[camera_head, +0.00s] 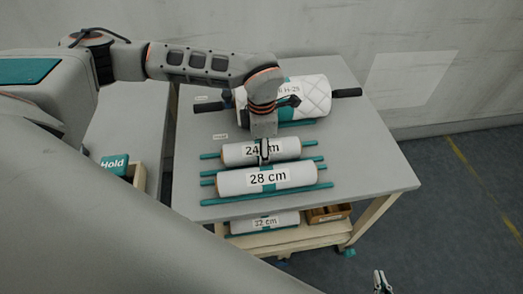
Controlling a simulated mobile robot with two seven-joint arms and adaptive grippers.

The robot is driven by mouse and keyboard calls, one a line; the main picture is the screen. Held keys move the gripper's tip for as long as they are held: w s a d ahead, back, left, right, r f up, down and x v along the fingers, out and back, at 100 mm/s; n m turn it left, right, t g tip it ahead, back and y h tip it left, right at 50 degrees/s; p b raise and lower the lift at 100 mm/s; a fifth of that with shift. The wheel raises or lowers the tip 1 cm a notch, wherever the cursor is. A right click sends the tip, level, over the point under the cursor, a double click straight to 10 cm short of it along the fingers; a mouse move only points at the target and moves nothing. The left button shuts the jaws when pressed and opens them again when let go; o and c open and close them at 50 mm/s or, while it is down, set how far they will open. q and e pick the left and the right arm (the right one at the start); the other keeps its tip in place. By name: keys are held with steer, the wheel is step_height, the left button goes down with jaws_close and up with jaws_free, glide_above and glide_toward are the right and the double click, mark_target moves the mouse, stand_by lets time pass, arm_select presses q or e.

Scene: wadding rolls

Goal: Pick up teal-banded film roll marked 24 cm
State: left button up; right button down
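The white film roll marked 24 cm (288,148) lies across teal rails on the table, its label partly covered. My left gripper (264,151) points down over its middle, with a dark finger in front of the label. The far finger is hidden, and I cannot tell whether the grip is closed on the roll. The roll marked 28 cm (301,177) lies just in front, with a teal band at its middle. My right gripper (381,282) shows only as a small part at the bottom edge, away from the rolls; its opening is unclear.
A large quilted white roll (316,96) with black handles lies behind. A roll marked 32 cm (262,224) and a brown box (328,214) are on the lower shelf. A teal "Hold" sign (113,164) stands left. The table's right side (375,165) is clear.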

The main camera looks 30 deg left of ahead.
arm_select(q)
steer(key=c, duration=1.3)
steer(key=shift+o, duration=0.2)
steer(key=shift+r, duration=0.1)
